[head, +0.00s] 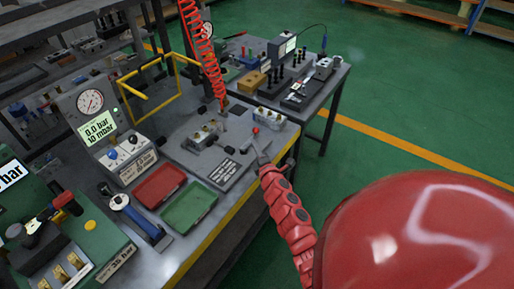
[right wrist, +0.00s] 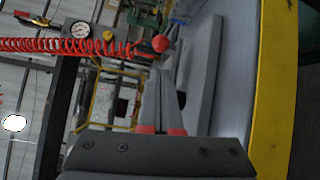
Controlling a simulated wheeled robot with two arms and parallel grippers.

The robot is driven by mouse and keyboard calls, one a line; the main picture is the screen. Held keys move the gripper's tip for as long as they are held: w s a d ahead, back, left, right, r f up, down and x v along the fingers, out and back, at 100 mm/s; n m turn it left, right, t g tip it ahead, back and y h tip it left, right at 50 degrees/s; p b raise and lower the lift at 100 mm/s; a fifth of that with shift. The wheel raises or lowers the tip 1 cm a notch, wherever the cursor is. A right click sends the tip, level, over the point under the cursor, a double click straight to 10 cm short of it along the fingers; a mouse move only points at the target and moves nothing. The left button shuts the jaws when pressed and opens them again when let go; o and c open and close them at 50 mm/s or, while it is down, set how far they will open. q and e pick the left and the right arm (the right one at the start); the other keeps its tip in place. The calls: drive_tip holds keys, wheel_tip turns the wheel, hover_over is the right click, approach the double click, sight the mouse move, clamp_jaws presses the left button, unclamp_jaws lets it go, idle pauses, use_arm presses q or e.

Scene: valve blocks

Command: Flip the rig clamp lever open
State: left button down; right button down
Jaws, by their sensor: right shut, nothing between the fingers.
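The clamp lever shows as a small red ball knob (head: 256,130) near the front right edge of the bench; the rest of the clamp is hard to make out. The red knob also shows in the right wrist view (right wrist: 160,43), just beyond the fingertips. My right gripper (head: 259,148) reaches in from the lower right, close to the knob; I cannot tell whether it touches. In the right wrist view its grey fingers (right wrist: 166,85) are together with nothing between them. My left gripper is not in view.
A valve block (head: 203,136) and a white-topped block (head: 272,117) stand near the knob. A red tray (head: 160,186) and a green tray (head: 189,207) lie nearer. A coiled red hose (head: 203,50) hangs above the bench. A gauge unit (head: 103,125) stands left.

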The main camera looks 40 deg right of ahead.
sight(250, 139)
drive_tip(key=x, duration=0.6)
drive_tip(key=shift+w, duration=0.35)
